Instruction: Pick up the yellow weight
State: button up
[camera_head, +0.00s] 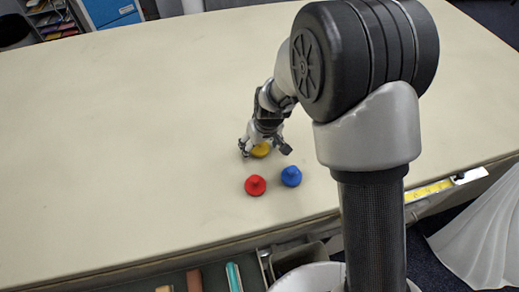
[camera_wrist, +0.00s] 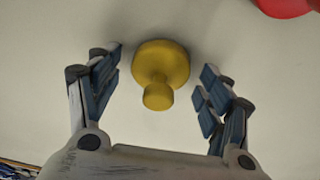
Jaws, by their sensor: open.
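The yellow weight (camera_wrist: 160,64) stands on the cloth table, with a wide round base and a narrower knob. In the wrist view it sits between and slightly beyond the fingertips of my open gripper (camera_wrist: 161,88), with gaps to both fingers. In the head view the yellow weight (camera_head: 261,150) is partly hidden by my gripper (camera_head: 265,148), which is low over the table around it. Nothing is held.
A red weight (camera_head: 255,185) and a blue weight (camera_head: 291,176) stand close by, nearer the table's front edge. The red one (camera_wrist: 285,5) also shows at the wrist view's top right. The rest of the table (camera_head: 130,130) is clear.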

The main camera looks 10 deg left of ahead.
jog(key=shift+c, duration=0.3)
jog(key=c, duration=1.3)
jog(key=shift+c, duration=0.6)
jog(key=shift+r, duration=0.15)
